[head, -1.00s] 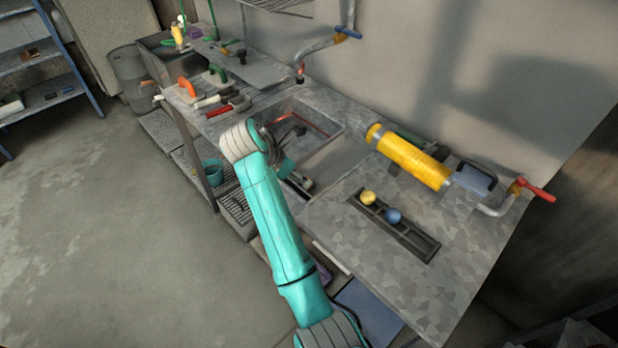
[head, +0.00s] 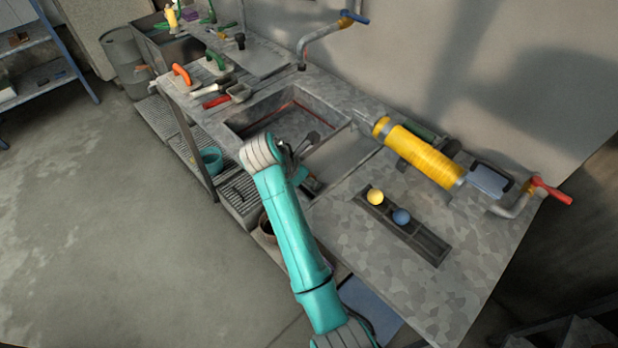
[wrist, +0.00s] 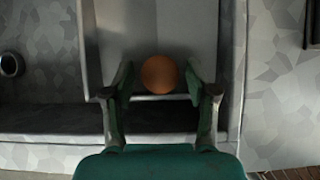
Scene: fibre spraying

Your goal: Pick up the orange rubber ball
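The orange rubber ball (wrist: 160,74) shows in the wrist view, between the two fingers of my gripper (wrist: 160,88). Gaps show between the ball and the fingers on both sides. The fingers are apart, and I see no contact with the ball. Behind the ball is a light grey panel or channel (wrist: 160,30), and its lower edge meets a dark strip. In the head view my gripper (head: 298,160) is at the front right of the sink, and I cannot make out the orange ball there.
The sink (head: 262,112) is beside the gripper. To the right, a yellow ball (head: 375,196) and a blue ball (head: 401,216) sit in a dark tray (head: 430,244). A yellow cylinder (head: 420,154) lies behind them. Tools, including a red-handled one (head: 216,101), lie left of the sink.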

